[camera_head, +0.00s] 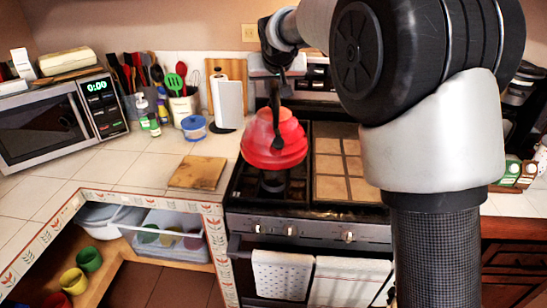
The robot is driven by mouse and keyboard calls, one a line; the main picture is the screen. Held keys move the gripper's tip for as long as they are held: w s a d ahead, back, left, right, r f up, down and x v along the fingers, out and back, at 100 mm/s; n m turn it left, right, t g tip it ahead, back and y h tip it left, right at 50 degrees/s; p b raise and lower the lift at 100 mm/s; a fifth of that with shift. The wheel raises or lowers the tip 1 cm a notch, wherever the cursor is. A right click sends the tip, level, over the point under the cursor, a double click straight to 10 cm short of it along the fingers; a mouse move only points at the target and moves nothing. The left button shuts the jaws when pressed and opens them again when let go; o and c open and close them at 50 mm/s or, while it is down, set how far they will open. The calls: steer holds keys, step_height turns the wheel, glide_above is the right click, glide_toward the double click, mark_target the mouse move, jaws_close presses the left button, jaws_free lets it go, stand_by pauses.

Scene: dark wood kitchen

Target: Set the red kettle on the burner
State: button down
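The red kettle (261,139) is at the left side of the stove, over the dark left burner area (260,185). It looks slightly tilted, and I cannot tell whether its base touches the grate or hangs above it. My gripper (277,98) comes down from above at the kettle's top, and its dark parts overlap the kettle's top and handle area. The fingertips and the handle are small and dark, so I cannot see whether the fingers are closed on it.
A tiled board (338,165) covers the stove's middle. Towels (281,275) hang on the oven front. My arm hides the stove's right side.

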steer(key=shift+f+b, duration=0.3)
steer(key=shift+f, duration=4.45)
steer(key=c, duration=2)
jaws_free()
steer(key=shift+f, duration=0.3)
steer(key=o, duration=0.4)
steer(key=shift+s, duration=0.1)
